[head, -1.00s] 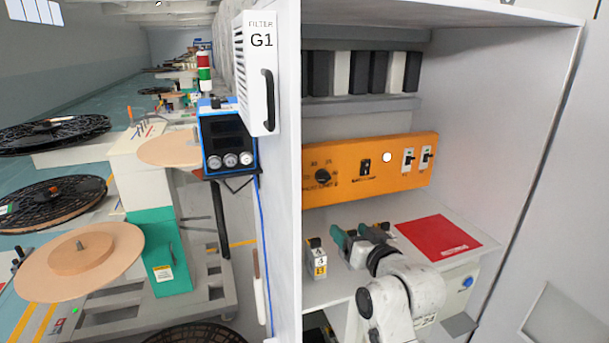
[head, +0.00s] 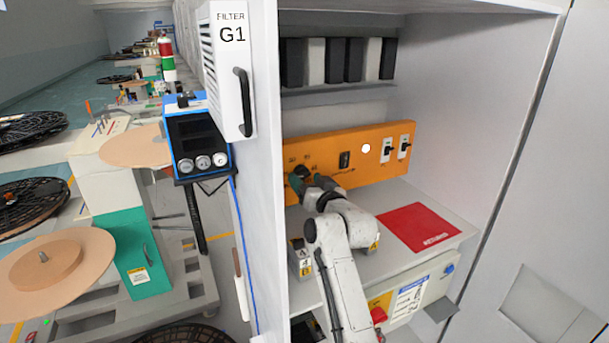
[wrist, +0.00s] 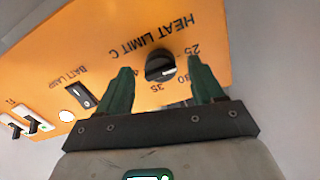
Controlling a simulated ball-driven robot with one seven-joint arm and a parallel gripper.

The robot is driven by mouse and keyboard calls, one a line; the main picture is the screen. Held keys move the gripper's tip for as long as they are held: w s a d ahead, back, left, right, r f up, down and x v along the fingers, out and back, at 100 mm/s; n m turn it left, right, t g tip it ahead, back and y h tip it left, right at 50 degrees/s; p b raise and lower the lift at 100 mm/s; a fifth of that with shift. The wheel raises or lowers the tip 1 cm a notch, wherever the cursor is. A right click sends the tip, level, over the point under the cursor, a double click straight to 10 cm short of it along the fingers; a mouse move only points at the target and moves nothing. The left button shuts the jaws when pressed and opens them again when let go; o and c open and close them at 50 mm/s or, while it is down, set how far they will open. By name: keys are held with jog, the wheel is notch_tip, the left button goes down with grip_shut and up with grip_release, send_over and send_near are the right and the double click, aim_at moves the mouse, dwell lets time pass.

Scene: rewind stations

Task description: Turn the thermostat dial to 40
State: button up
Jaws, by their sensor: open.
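The thermostat dial (wrist: 160,66) is a black knob on the orange panel. The wrist view shows it upside down, under the words HEAT LIMIT C, with 25, 30 and 35 readable around it. I cannot read a 40; my left finger may cover that part. A pale streak crosses the knob, but its exact setting is unclear. My gripper (wrist: 160,62) is open, its green fingers on either side of the dial with gaps visible. In the head view, my gripper (head: 311,180) is at the panel's left end and partly hides the dial (head: 300,171).
On the orange panel (head: 368,170) are a BATT LAMP rocker switch (head: 344,160), a white round lamp (head: 366,148) and two toggle switches (head: 404,147). A red mat (head: 419,227) lies on the shelf. A cabinet wall (head: 262,200) stands close left of my arm.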

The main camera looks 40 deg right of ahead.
jog(key=shift+x, duration=0.95)
jog(key=shift+c, duration=0.4)
jog(key=c, duration=0.9)
